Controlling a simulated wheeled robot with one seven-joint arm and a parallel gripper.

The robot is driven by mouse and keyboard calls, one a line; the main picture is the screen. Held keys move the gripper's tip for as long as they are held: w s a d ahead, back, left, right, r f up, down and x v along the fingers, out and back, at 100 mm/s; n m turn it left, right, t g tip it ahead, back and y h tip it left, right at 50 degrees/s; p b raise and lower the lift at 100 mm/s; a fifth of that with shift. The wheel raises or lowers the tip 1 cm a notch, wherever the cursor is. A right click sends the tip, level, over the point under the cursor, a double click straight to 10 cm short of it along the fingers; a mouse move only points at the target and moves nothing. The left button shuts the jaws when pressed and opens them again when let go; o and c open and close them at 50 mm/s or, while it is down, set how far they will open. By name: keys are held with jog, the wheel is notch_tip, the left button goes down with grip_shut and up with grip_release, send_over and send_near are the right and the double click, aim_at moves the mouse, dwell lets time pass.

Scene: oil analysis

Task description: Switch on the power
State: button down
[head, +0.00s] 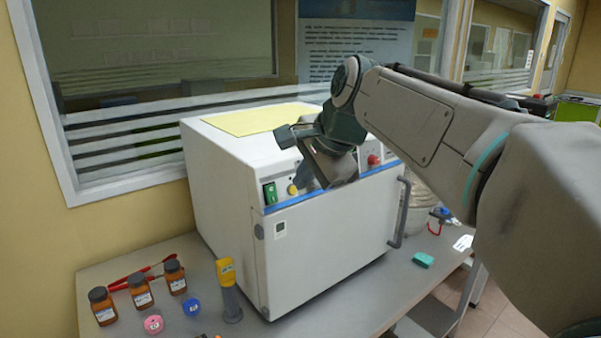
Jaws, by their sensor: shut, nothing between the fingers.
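A white box-shaped machine (320,245) stands on the table, with a control strip along the upper front edge. At the strip's left end is a green switch (270,193), with a yellow knob (292,189) just right of it. A red button (374,160) sits toward the right end. My gripper (322,178) is shut and empty in front of the middle of the strip, to the right of the green switch and yellow knob. It hides the middle of the panel. I cannot tell whether it touches the machine. The switch's on or off position is too small to read.
Brown bottles (139,289), pink and blue small jars and a yellow handheld meter (226,272) stand on the grey table (345,312) left of the machine. A door handle (400,212) sticks out at the door's right. A teal block (423,259) lies to the right.

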aim_at(274, 202)
jog(key=shift+w+a+r+p+x, duration=0.2)
jog(key=shift+w+p+x, duration=0.1)
jog(key=shift+x, duration=1.4)
jog(key=shift+w+a+r+p+x, duration=0.1)
jog(key=shift+w+r+p+x, duration=0.15)
jog(key=shift+x, duration=1.4)
jog(key=shift+w+a+r+p+x, duration=0.2)
jog(key=shift+p+x, duration=0.1)
jog(key=shift+x, duration=1.4)
